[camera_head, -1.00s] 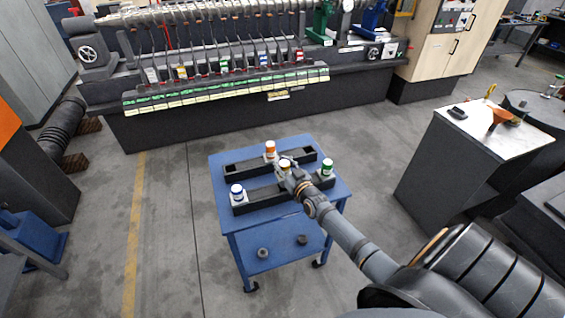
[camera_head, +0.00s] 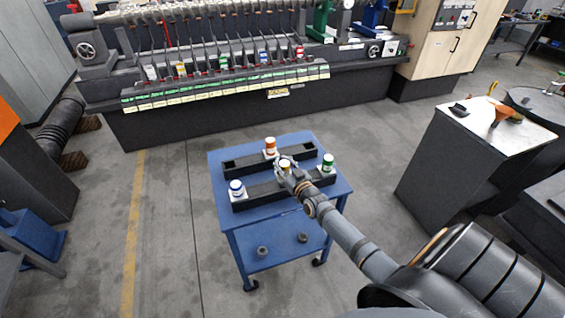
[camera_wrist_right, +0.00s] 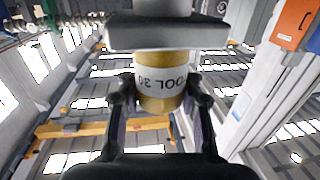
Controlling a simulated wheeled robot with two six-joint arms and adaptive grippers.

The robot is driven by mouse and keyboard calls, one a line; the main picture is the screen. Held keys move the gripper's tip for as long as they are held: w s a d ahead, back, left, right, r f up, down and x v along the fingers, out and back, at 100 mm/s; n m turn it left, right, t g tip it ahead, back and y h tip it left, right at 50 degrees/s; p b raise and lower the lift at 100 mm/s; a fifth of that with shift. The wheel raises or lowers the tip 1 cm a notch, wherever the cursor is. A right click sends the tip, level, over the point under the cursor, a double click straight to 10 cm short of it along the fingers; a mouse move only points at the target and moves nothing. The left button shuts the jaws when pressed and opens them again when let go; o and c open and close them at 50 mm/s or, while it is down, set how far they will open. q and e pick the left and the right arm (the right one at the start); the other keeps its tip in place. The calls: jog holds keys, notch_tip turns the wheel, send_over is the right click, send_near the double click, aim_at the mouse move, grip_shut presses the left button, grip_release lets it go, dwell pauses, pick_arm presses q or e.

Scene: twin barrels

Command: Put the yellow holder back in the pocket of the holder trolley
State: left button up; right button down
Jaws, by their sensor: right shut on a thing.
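The yellow holder (camera_wrist_right: 161,82) is a short cylinder with a yellow band and a white label reading "TOOL 30". My right gripper (camera_wrist_right: 160,105) is shut on it, one finger on each side in the right wrist view. In the head view the yellow holder (camera_head: 285,164) shows at the tip of my right gripper (camera_head: 287,170), over the front black rail of the blue holder trolley (camera_head: 328,200). The gripper hides the rail beneath it, so I cannot tell whether the holder sits in a pocket. My left gripper is not in view.
On the trolley's front rail, a blue-banded holder (camera_head: 236,187) stands at the left end and a green-banded one (camera_head: 328,161) at the right. An orange-banded holder (camera_head: 270,145) stands on the rear rail. Two dark rings lie on the lower shelf (camera_head: 275,257).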

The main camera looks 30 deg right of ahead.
jog(key=shift+f+b, duration=1.6)
jog(key=shift+f, duration=0.1)
jog(key=c, duration=0.8)
grip_release()
jog(key=shift+f, duration=0.2)
jog(key=s, duration=0.8)
jog(key=s+a, duration=0.1)
jog(key=s, duration=0.3)
jog(key=shift+r, duration=0.25)
